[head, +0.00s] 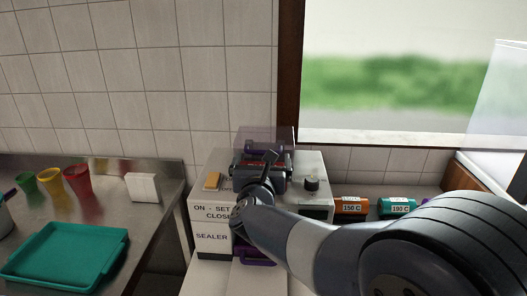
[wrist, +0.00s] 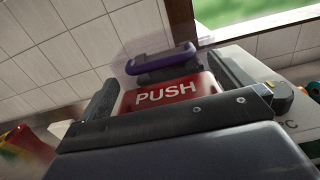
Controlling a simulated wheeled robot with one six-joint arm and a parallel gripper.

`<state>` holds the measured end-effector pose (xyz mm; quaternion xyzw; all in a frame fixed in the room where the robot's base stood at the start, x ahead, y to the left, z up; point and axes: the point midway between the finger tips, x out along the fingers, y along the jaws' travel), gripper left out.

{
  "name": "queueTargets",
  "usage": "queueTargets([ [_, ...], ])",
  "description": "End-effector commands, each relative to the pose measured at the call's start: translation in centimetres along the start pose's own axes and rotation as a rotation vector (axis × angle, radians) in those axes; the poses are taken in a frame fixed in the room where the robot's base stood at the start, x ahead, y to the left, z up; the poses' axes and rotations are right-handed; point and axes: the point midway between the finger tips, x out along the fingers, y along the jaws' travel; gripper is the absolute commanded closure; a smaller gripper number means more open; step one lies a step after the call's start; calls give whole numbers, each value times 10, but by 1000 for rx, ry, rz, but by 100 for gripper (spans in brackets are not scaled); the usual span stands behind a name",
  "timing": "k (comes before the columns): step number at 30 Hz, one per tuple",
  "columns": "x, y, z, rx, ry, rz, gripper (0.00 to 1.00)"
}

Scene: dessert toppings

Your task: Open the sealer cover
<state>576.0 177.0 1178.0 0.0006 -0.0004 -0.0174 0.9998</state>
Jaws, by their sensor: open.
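The sealer (head: 212,222) is a white box with printed labels on its front. Its cover (head: 248,134) is a see-through purple panel that shows upright at the back of the box, behind my gripper. A purple handle (wrist: 160,58) on the cover shows in the wrist view, just beyond my fingertips. My gripper (head: 262,168) is over the top of the sealer with its jaws apart. In the wrist view my gripper (wrist: 168,76) has a finger on each side of a red PUSH plate (wrist: 168,94). Whether a finger touches the cover, I cannot tell. My arm hides part of the sealer.
Orange (head: 351,206) and teal (head: 396,206) labelled rolls lie to the right. A green tray (head: 65,252) and coloured cups (head: 77,181) stand on the left counter. A tiled wall rises behind.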

Motion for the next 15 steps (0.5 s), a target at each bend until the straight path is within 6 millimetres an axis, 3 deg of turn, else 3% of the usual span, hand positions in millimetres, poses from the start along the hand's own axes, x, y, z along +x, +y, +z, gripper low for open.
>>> queueTargets([
  [6,27,-1,1,-1,1,-1,0],
  [15,35,0,0,-1,0,1,0],
])
